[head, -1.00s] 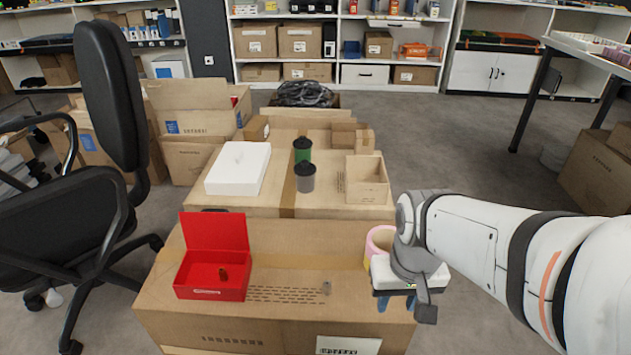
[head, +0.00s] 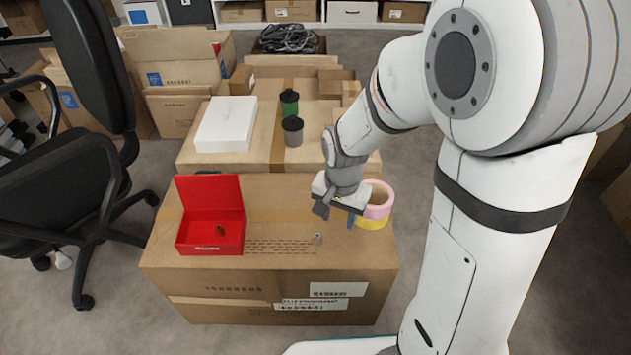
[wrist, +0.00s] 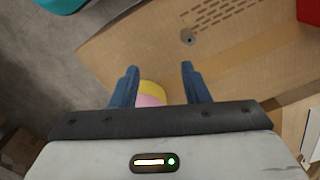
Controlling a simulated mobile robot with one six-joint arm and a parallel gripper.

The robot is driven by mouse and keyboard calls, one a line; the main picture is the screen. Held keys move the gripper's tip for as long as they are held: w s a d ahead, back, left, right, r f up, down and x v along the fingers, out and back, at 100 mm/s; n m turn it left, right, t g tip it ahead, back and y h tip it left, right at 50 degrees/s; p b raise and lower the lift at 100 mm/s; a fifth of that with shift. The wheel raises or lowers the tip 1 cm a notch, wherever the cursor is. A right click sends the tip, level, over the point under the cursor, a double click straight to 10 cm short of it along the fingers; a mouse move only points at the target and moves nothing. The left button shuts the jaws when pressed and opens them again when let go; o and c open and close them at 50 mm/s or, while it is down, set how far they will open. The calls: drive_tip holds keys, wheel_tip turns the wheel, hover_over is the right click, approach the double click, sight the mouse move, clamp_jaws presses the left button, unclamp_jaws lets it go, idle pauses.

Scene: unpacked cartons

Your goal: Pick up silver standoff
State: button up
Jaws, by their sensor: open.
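The silver standoff (head: 317,238) is a small grey upright piece on top of the front carton (head: 280,225), right of the printed rows of marks. In the wrist view the standoff (wrist: 188,38) shows near the top, beyond the fingertips and a little right of the middle between them. My gripper (head: 336,215) is above the carton, up and to the right of the standoff in the head view. In the wrist view its two blue fingers (wrist: 158,68) are apart with nothing held between them.
A pink and yellow tape roll stack (head: 376,207) stands on the carton's right side, close to my gripper. Behind are a white box (head: 227,124) and a dark-lidded grey canister (head: 293,132).

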sight(317, 236)
drive_tip(key=a, duration=0.1)
drive_tip(key=w+a+f+m+p, duration=0.1)
drive_tip(key=w+a+f+m, duration=0.1)
drive_tip(key=shift+a+f+p, duration=0.25)
drive_tip(key=shift+p, duration=0.15)
drive_tip(key=shift+a+f, duration=0.15)
drive_tip(key=shift+f, duration=0.25)
drive_tip(key=f+b, duration=0.1)
drive_tip(key=f, duration=0.1)
drive_tip(key=f+b, duration=0.1)
drive_tip(key=f, duration=0.2)
drive_tip(key=f+b, duration=0.2)
drive_tip(key=shift+s+a+f, duration=0.15)
drive_tip(key=shift+a+f, duration=0.2)
drive_tip(key=shift+f, duration=0.05)
drive_tip(key=shift+r, duration=0.1)
drive_tip(key=shift+c, duration=0.3)
clamp_jaws()
